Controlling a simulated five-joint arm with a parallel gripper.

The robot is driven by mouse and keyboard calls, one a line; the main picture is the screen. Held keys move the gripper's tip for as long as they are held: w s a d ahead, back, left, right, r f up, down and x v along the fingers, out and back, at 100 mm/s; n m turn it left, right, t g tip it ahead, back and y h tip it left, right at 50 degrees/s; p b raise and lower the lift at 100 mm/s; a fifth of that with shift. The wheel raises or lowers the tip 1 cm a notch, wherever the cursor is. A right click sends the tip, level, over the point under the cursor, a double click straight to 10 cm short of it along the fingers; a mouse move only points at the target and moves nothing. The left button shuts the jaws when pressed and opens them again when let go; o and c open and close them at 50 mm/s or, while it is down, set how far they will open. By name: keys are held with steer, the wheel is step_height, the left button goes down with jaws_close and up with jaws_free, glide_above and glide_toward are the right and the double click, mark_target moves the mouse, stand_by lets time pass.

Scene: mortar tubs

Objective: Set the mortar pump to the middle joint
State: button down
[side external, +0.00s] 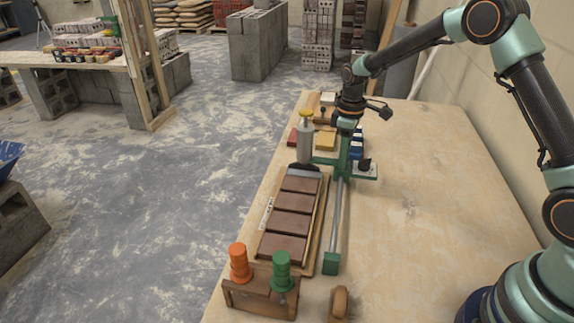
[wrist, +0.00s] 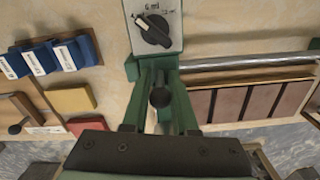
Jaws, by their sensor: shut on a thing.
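The mortar pump (side external: 304,143) is a grey cylinder with a yellow cap. It stands upright on a green carriage (side external: 326,160) at the far end of a metal rail (side external: 338,210). A long tray (side external: 317,233) beside the rail holds a row of brown bricks (side external: 290,205) with joints between them. The pump is at the row's far end, away from the middle joint (side external: 288,211). My gripper (side external: 347,123) is shut on the carriage's green upright, which shows with a dark ball knob in the wrist view (wrist: 160,97). The pump's tip is unclear.
Blue blocks (wrist: 75,52) and a yellow block (wrist: 70,101) lie beyond the pump. A wooden stand (side external: 260,298) with orange and green pegs is at the near end. The bench is clear right of the rail.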

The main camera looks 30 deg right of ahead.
stand_by(0.4)
steer(key=s+a, duration=1.1)
steer(key=shift+a, duration=0.1)
steer(key=c, duration=0.8)
jaws_free()
steer(key=shift+s, duration=0.1)
step_height(320, 180, up, 12)
steer(key=shift+r, duration=0.1)
